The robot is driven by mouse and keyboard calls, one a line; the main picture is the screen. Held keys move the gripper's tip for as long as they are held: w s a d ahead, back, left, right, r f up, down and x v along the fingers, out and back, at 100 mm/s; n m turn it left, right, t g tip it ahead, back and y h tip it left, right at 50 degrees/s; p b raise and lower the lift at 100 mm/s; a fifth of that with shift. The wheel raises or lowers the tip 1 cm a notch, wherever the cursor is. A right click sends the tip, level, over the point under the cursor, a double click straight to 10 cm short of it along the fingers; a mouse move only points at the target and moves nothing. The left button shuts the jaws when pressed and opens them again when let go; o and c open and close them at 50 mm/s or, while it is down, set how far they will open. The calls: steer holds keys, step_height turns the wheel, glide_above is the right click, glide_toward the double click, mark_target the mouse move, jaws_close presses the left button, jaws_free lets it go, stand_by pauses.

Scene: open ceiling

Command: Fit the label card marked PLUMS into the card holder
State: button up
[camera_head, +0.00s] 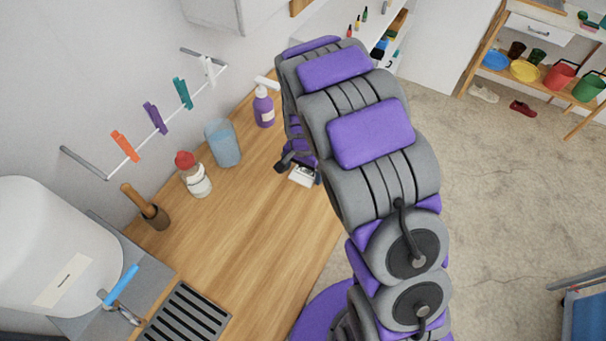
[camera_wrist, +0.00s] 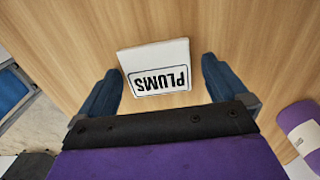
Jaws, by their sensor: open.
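The white label card marked PLUMS (camera_wrist: 155,54) lies on the wooden counter, its text upside down in the wrist view. In the head view the card (camera_head: 302,177) is partly hidden by my gripper (camera_head: 300,171). My gripper (camera_wrist: 159,66) is open, with one dark blue finger on each side of the card and a visible gap on both sides. Whether the fingertips touch the counter I cannot tell.
A rail with coloured clips (camera_head: 154,117) is on the wall. The counter's middle is clear.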

mark_target(305, 175)
steer(key=shift+d, duration=0.2)
steer(key=c, duration=0.4)
steer(key=shift+a, duration=0.1)
steer(key=c, duration=0.6)
steer(key=shift+c, duration=0.2)
steer(key=shift+r, duration=0.1)
steer(key=shift+r, duration=0.6)
steer(key=shift+s+r+p, duration=0.25)
steer(key=shift+r+p, duration=0.5)
steer(key=shift+r, duration=0.5)
steer(key=s+d, duration=0.1)
steer(key=s, duration=0.3)
steer(key=s+d+p, duration=0.1)
steer(key=s+d, duration=0.1)
steer(key=s, duration=0.2)
steer(key=s+d+r+p, duration=0.1)
steer(key=s, duration=0.3)
steer(key=shift+s+d, duration=0.15)
steer(key=shift+s, duration=0.25)
steer(key=shift+s+d+r+b, duration=0.1)
steer(key=shift+s+d+b, duration=0.1)
steer(key=shift+s, duration=0.3)
steer(key=shift+s+d+b, duration=0.1)
steer(key=shift+s+b, duration=0.05)
steer(key=shift+s, duration=0.35)
steer(key=shift+w, duration=0.1)
